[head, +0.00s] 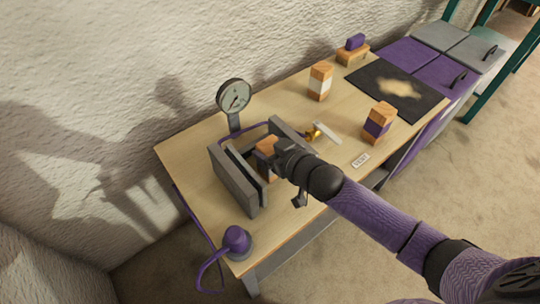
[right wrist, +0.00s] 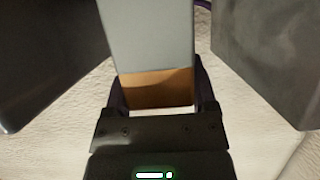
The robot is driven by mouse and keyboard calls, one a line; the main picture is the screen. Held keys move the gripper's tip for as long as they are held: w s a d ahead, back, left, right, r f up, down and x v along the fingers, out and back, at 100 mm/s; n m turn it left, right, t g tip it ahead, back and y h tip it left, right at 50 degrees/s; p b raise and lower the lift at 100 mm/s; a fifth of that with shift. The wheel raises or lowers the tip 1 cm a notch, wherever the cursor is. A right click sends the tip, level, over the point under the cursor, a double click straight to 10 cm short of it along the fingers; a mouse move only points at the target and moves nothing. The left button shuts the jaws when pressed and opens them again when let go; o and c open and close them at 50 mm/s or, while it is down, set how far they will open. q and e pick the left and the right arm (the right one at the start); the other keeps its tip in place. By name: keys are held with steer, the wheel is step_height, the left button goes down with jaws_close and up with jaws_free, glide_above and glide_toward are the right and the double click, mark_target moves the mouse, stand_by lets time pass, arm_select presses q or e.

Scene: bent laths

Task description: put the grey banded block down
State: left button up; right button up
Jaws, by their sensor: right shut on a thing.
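The grey banded block (right wrist: 155,38) shows in the right wrist view as a wide grey band with an orange wooden end. My right gripper (head: 280,158) is shut on it, one finger on each side. In the head view the block (head: 264,146) is partly hidden by the gripper. It sits between the two upright grey plates of a press-like fixture (head: 234,182). In the right wrist view a dark plate stands on each side, apart from the block. I cannot tell whether the block touches anything beneath. My left gripper is not in view.
A dial gauge (head: 234,96) stands behind the fixture. A white-banded block (head: 319,82) and a purple-banded block (head: 378,122) stand on the wooden table (head: 190,147). A brass-ended piece (head: 314,132) and a small label (head: 360,160) lie nearby. A dark mat (head: 425,103) lies farther right.

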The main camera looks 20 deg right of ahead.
steer(key=shift+f, duration=0.15)
steer(key=o, duration=1.3)
steer(key=shift+f, duration=0.1)
steer(key=shift+o, duration=0.2)
steer(key=shift+s+r+p, duration=0.1)
steer(key=shift+r+p, duration=0.2)
steer(key=shift+p, duration=0.1)
arm_select(q)
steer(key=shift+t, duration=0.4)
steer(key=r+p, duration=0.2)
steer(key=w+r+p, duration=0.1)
steer(key=p, duration=0.1)
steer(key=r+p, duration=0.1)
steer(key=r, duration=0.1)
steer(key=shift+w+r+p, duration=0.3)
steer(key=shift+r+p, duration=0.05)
steer(key=shift+p, duration=0.05)
arm_select(e)
steer(key=v, duration=1.1)
steer(key=shift+s, duration=0.35)
steer(key=shift+d, duration=0.1)
